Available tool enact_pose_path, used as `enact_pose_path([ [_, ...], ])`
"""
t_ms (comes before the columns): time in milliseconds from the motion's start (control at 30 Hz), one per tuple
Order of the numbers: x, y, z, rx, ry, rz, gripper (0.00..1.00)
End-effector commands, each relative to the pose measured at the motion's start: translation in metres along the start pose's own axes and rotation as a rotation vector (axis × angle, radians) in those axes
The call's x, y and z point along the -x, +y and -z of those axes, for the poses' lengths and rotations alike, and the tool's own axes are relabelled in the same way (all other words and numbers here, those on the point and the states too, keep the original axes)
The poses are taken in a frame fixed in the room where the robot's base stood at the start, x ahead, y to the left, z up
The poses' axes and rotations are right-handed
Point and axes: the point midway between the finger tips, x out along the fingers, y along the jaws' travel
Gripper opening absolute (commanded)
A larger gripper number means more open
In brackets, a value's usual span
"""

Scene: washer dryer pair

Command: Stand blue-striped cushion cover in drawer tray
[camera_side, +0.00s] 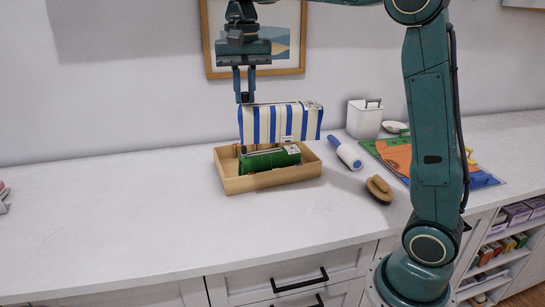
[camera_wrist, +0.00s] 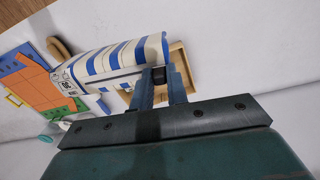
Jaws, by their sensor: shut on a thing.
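The blue-striped cushion cover (camera_side: 281,122) is a folded blue and white bundle with a small label. My gripper (camera_side: 244,99) is shut on its left end and holds it over the drawer tray, roughly level. In the wrist view the cover (camera_wrist: 120,62) extends to the left from my gripper (camera_wrist: 159,76). The drawer tray (camera_side: 284,182) is a shallow wooden box on the counter. A green folded item (camera_side: 268,160) stands inside it, below the striped cover. Whether the cover touches the green item is hard to tell. The wrist view shows only part of the tray (camera_wrist: 182,62).
Right of the tray lie a lint roller (camera_side: 346,154) and a wooden brush (camera_side: 379,188). Behind them are a white canister (camera_side: 364,119), a small dish (camera_side: 394,127) and a green, orange and blue mat (camera_side: 395,155). The counter (camera_side: 110,220) left of the tray is clear.

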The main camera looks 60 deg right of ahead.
Motion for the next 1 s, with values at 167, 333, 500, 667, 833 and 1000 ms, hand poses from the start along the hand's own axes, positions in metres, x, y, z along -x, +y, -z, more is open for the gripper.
enact_pose_path([
  [167, -0.003, -0.003, 0.013, 0.016, 0.003, 0.001, 0.00],
  [333, -0.011, -0.008, 0.038, 0.056, 0.007, 0.001, 0.00],
  [500, -0.025, -0.013, 0.074, 0.113, 0.014, 0.001, 0.00],
  [667, -0.042, -0.014, 0.111, 0.173, 0.023, 0.000, 0.00],
  [833, -0.061, -0.013, 0.144, 0.229, 0.028, -0.004, 0.00],
  [1000, -0.082, -0.014, 0.169, 0.260, 0.021, -0.011, 0.00],
])
